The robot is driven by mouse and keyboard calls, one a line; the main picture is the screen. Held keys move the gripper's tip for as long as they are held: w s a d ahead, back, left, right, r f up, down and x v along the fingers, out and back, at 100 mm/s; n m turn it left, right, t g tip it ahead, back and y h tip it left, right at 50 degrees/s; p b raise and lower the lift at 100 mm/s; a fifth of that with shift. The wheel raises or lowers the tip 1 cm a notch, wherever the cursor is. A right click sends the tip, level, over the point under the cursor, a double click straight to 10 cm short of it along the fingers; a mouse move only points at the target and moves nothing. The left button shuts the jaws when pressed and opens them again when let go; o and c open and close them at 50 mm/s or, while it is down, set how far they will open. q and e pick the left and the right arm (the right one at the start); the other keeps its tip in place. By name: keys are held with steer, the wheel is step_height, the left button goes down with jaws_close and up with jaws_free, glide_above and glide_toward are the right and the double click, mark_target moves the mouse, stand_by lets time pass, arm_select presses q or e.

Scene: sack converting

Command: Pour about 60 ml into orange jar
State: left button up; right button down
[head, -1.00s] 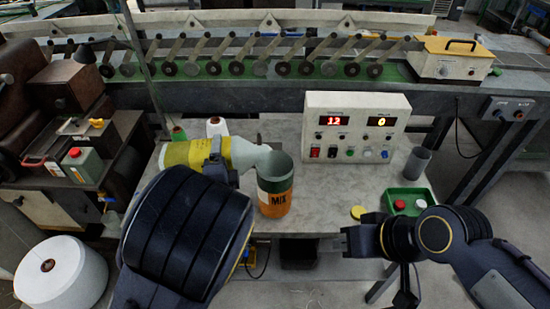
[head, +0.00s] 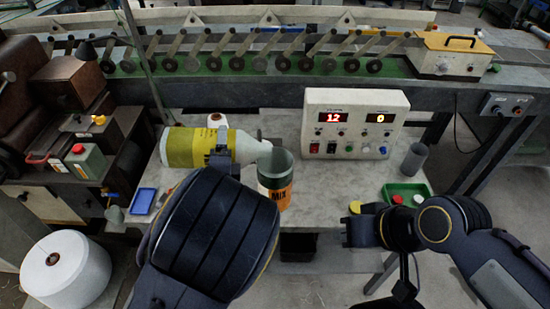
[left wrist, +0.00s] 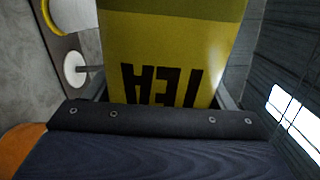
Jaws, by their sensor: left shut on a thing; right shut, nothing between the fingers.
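A bottle (head: 185,147) with a pale body and yellow label lies about level at the back of the table. My left gripper (head: 220,148) is shut on it; the yellow label with dark letters (left wrist: 165,85) fills the left wrist view. The bottle's pale mouth end (head: 250,147) points right, beside and slightly above the rim of the jar marked MIX (head: 281,163), which has an orange band. No stream shows, and the jar's contents cannot be made out. My right gripper (head: 347,232) is shut and empty at the table's front right.
A control box (head: 355,125) behind the jar shows 12 and 0 in red. A green tray (head: 388,190) with red and white lids, a yellow lid (head: 355,207) and a grey cup (head: 415,158) stand right. A blue tray (head: 143,200) lies left.

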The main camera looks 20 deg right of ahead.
arm_select(q)
steer(key=shift+d+r+m+p, duration=0.15)
steer(key=shift+r+m+p, duration=0.35)
steer(key=shift+r, duration=0.05)
steer(key=shift+a, duration=0.4)
steer(key=shift+r+m+p, duration=0.4)
steer(key=shift+p, duration=0.05)
stand_by(1.4)
